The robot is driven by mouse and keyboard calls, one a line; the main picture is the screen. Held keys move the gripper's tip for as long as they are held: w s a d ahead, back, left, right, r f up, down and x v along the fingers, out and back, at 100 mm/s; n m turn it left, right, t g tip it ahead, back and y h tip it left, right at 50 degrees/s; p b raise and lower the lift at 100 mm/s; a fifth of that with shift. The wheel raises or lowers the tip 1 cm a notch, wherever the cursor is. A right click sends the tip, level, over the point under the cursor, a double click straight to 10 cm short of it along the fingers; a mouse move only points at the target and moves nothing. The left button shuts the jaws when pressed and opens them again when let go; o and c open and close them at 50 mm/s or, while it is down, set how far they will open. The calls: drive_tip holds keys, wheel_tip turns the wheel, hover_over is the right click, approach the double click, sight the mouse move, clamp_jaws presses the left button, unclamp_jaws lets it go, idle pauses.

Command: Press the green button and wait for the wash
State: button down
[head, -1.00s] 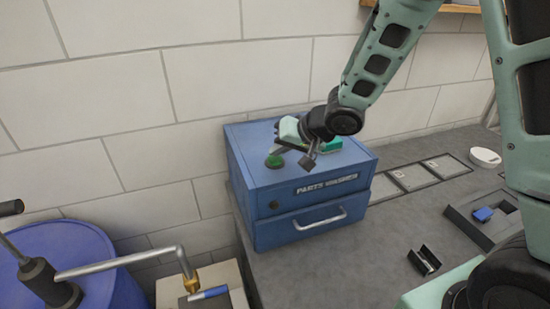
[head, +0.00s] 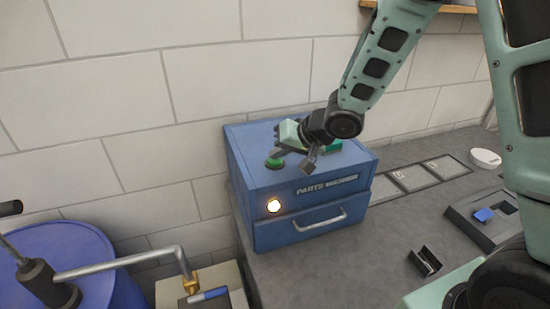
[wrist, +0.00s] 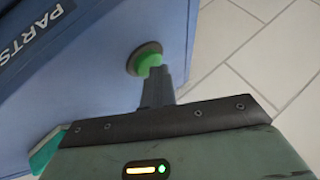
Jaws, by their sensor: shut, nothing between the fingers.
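The blue parts washer (head: 262,180) stands on the grey bench against the wall, its front drawer (head: 315,222) closed. The green button (head: 274,164) is on its top at the left; it also shows in the wrist view (wrist: 149,62) on a dark round base. My gripper (head: 281,151) is shut and empty. Its fingertips (wrist: 156,72) are at the button and overlap its lower part in the wrist view; whether they touch it is hard to tell. A round lamp (head: 273,206) on the washer's front glows warm white.
A blue drum (head: 75,250) with a pump and pipe stands at the lower left. A small black holder (head: 424,260), a dark tray (head: 480,222) with a blue piece and a white round dish (head: 485,158) sit on the bench at right.

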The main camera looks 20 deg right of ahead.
sight(278, 162)
drive_tip(key=shift+r+p, duration=0.9)
drive_tip(key=shift+p, duration=0.1)
wheel_tip(278, 162, up, 5)
drive_tip(key=p, duration=0.5)
drive_tip(key=shift+p, duration=0.35)
drive_tip(key=s+a+f+n+g+h+b, duration=0.1)
drive_tip(key=s+a+f+n+g+b, duration=0.1)
drive_tip(key=s, duration=0.8)
drive_tip(key=s+a+f+n+g+h+b, duration=0.2)
drive_tip(key=s+b, duration=0.4)
drive_tip(key=s, duration=0.4)
drive_tip(key=s+a+f+n+g+h+b, duration=0.1)
drive_tip(key=s+a+f+n+g+b, duration=0.2)
drive_tip(key=s, duration=0.8)
drive_tip(key=n+b, duration=0.1)
drive_tip(key=n, duration=0.1)
drive_tip(key=shift+n+h+b, duration=0.3)
drive_tip(key=shift+h+b, duration=0.1)
drive_tip(key=shift+d, duration=0.1)
